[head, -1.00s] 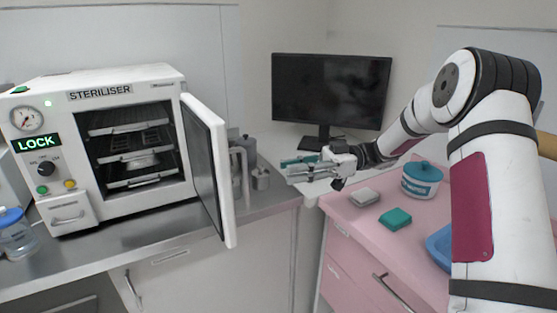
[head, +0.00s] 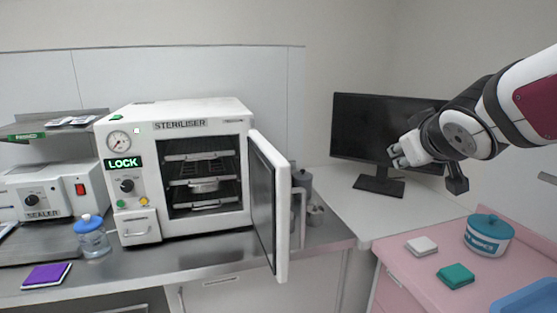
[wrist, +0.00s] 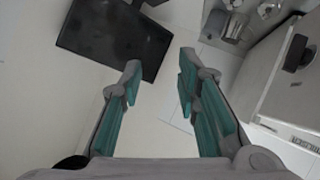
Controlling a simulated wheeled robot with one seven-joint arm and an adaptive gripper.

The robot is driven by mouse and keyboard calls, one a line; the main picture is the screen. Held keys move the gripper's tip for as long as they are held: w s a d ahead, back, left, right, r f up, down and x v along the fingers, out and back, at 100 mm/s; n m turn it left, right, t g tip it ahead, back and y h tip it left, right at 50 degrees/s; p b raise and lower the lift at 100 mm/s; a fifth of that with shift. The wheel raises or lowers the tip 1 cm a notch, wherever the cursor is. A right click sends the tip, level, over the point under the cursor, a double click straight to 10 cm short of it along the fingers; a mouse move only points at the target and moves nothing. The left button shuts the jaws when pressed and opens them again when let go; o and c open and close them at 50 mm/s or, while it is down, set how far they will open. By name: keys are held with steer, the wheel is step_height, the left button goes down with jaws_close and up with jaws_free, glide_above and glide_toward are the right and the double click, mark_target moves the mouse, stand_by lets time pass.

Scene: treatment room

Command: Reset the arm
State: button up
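My gripper (head: 397,155) is raised at the right of the head view, in front of the dark monitor (head: 345,122) and above the white desk. In the wrist view my gripper (wrist: 160,80) shows two teal-padded fingers spread apart with nothing between them. The monitor also shows in the wrist view (wrist: 115,38) beyond the left finger. My arm comes in from the right edge of the head view, and its upper part is out of the picture.
The steriliser (head: 150,215) stands on the metal counter with its door (head: 268,200) swung open toward the front. A teal-lidded tub (head: 488,236), a white block (head: 421,245), a teal block (head: 456,275) and a blue tray (head: 530,300) are on the pink cabinet (head: 400,290).

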steer(key=s+a+f+m+g, duration=0.1)
steer(key=s+a+f+g, duration=0.1)
steer(key=s, duration=0.7)
steer(key=s+a+f+m+g+y, duration=0.1)
steer(key=s+f, duration=0.4)
steer(key=s, duration=0.5)
steer(key=s+a+f+m+g+y, duration=0.1)
steer(key=s+a+f+g, duration=0.2)
steer(key=s, duration=0.6)
steer(key=shift+s+f+g+p, duration=0.45)
steer(key=shift+f+g, duration=0.2)
steer(key=shift+g, duration=0.45)
steer(key=shift+w, duration=0.1)
steer(key=shift+c, duration=0.5)
